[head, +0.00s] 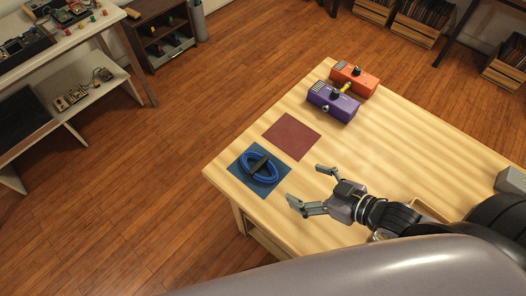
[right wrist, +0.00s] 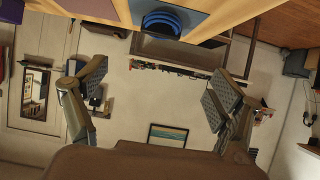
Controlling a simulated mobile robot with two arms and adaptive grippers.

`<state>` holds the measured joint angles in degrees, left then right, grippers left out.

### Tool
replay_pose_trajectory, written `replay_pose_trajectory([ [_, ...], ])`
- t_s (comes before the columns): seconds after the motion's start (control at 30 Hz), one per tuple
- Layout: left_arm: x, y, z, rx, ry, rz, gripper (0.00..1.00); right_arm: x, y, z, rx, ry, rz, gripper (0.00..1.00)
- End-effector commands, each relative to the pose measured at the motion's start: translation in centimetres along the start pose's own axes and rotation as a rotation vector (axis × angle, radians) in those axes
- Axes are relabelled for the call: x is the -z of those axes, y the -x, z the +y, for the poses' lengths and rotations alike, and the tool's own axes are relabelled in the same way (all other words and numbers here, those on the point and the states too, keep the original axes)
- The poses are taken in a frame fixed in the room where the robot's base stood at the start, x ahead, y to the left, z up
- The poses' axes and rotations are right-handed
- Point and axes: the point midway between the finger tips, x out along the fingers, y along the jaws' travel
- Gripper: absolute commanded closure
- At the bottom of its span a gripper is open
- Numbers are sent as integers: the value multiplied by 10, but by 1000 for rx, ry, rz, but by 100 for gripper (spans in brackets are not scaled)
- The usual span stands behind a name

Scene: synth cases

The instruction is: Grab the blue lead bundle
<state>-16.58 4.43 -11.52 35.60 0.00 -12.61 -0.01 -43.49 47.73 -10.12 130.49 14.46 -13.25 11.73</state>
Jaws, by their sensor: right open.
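The blue lead bundle (head: 259,167) is a coiled blue loop with a black band across its middle. It lies on a dark blue square mat (head: 240,167) near the table's left corner in the head view. My right gripper (head: 305,184) is open and empty, to the right of the bundle and apart from it, with its fingers pointing toward the left. My left gripper is not in view.
A dark red mat (head: 291,136) lies bare behind the blue one on the wooden table (head: 400,137). A purple box (head: 333,102) and an orange box (head: 355,78) stand at the far edge. A grey block (head: 511,180) sits at the right. The tabletop's middle is clear.

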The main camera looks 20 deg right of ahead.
Motion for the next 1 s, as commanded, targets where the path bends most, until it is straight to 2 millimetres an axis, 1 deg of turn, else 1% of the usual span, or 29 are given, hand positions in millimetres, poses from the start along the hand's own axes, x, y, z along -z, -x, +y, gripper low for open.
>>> replay_pose_trajectory([
  [0.03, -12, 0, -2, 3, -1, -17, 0, 1, -6, 1, -2, 0, 3, 13],
  [0.1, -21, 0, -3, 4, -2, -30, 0, 1, -15, 1, -2, 0, 4, 13],
  [0.23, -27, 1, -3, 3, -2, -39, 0, 2, -35, 1, -2, 0, 5, 13],
  [0.37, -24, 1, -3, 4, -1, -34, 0, 2, -58, 1, -2, 0, 5, 13],
  [0.5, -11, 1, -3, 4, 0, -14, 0, 2, -84, 1, -2, 0, 4, 13],
  [0.6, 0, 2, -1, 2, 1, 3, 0, 2, -101, 1, -1, 0, 3, 13],
  [0.67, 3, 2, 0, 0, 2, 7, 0, 1, -108, 1, -1, 0, 2, 13],
  [0.87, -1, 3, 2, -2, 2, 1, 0, 1, -121, 1, -1, 1, 1, 13],
  [0.97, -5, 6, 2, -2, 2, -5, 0, 2, -133, 2, -1, 1, 2, 13],
  [1.0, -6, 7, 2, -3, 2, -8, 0, 2, -140, 2, -2, 1, 2, 13],
])
